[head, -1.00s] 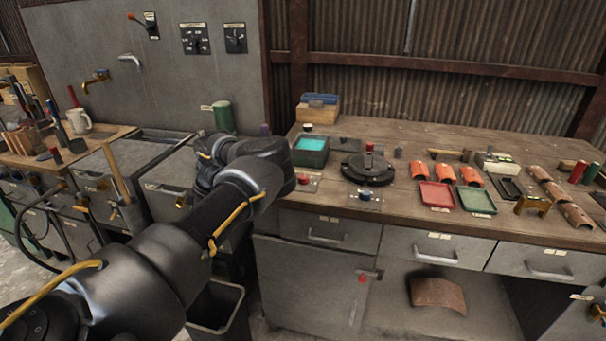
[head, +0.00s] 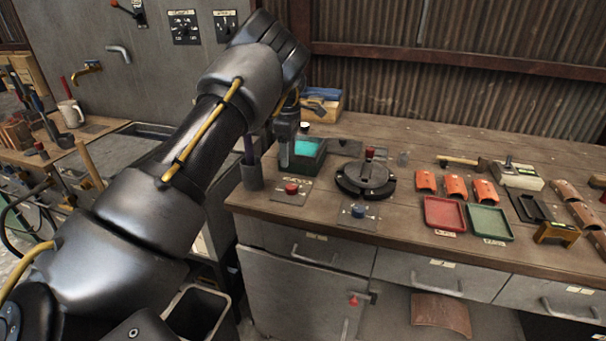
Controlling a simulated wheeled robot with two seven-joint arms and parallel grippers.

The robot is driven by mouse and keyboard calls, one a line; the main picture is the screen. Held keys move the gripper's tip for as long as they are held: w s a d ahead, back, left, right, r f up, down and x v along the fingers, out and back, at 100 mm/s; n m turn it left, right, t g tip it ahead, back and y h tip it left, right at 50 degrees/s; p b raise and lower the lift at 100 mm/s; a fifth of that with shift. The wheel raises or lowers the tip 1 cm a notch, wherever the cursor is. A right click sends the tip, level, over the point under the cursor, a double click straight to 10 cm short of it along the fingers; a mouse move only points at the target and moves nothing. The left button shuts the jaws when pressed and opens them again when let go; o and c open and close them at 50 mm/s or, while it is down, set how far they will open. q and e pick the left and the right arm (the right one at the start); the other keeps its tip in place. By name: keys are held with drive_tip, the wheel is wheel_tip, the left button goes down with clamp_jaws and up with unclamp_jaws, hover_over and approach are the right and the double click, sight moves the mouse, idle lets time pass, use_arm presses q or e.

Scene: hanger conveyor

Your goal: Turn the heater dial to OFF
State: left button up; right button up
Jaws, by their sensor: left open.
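Two dark labelled dial plates are on the grey wall panel, a larger one (head: 184,27) and a smaller one (head: 225,25). Their lettering is too small to read, so I cannot tell which is the heater dial or how it is set. My left arm reaches up across the middle, and its wrist is just right of the smaller plate. My left gripper (head: 287,135) hangs below the wrist, beside the teal-filled green box (head: 309,150). It is open, and its fingers are partly hidden. My right gripper is out of view.
A black round fixture (head: 365,178), a red tray (head: 444,214) and a green tray (head: 489,223) stand to the right. A dark cup (head: 251,175) stands at the bench's left edge.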

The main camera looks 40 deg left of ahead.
sight(291, 186)
use_arm(q)
wheel_tip(291, 186, down, 3)
drive_tip(key=shift+w+d+r, duration=0.1)
drive_tip(key=shift+d+r, duration=0.05)
wheel_tip(291, 186, down, 7)
drive_tip(key=shift+r+p, duration=0.2)
drive_tip(key=shift+p, duration=0.3)
drive_tip(key=shift+f, duration=0.5)
drive_tip(key=c, duration=0.9)
drive_tip(key=shift+c, duration=0.4)
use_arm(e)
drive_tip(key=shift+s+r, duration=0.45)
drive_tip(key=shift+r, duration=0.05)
